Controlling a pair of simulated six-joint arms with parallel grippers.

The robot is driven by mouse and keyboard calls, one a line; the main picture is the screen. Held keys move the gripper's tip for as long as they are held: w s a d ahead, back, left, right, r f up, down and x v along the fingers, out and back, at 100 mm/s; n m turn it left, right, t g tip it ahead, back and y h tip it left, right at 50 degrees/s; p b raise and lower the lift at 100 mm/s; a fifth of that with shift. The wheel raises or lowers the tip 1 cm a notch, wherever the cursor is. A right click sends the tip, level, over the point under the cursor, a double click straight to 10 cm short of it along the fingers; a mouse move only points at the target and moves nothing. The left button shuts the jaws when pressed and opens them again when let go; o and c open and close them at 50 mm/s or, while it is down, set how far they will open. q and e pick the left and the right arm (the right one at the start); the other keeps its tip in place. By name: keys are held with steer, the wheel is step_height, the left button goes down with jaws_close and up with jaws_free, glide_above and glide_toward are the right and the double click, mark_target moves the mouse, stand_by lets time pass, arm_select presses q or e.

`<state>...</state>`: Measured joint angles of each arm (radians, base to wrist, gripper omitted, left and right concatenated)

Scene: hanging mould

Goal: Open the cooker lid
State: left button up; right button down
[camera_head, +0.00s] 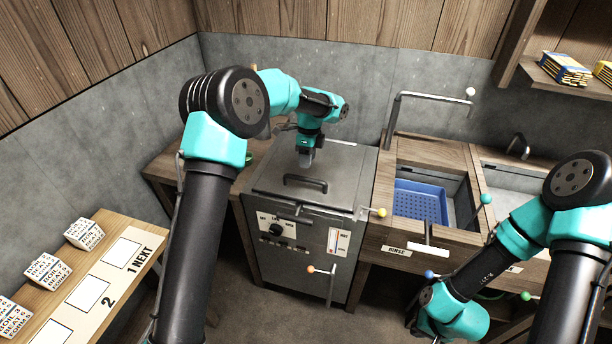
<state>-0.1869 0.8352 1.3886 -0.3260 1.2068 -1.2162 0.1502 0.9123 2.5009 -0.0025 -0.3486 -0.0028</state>
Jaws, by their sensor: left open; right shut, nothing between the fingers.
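The cooker (345,225) is a grey metal box in the middle, with a dial and a gauge on its front. Its flat lid (345,172) lies shut on top and carries a dark bar handle (305,183) near the front edge. My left gripper (306,160) points down over the rear part of the lid, behind the handle. It is open and empty; whether its tips touch the lid I cannot tell. My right arm's wrist (460,318) hangs low at the right, away from the cooker; its fingers do not show.
A rod with a yellow knob (381,212) sticks out at the cooker's front right, and an orange-knobbed lever (310,269) is lower down. A blue basket (420,203) sits in the rinse sink at right. A wooden shelf (140,228) with several printed blocks is at left.

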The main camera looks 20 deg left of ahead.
arm_select(q)
steer(key=f, duration=0.3)
steer(key=s+f, duration=0.1)
steer(key=f, duration=0.2)
steer(key=shift+s+f, duration=0.15)
steer(key=shift+f, duration=0.15)
steer(key=shift+c, duration=0.3)
jaws_close()
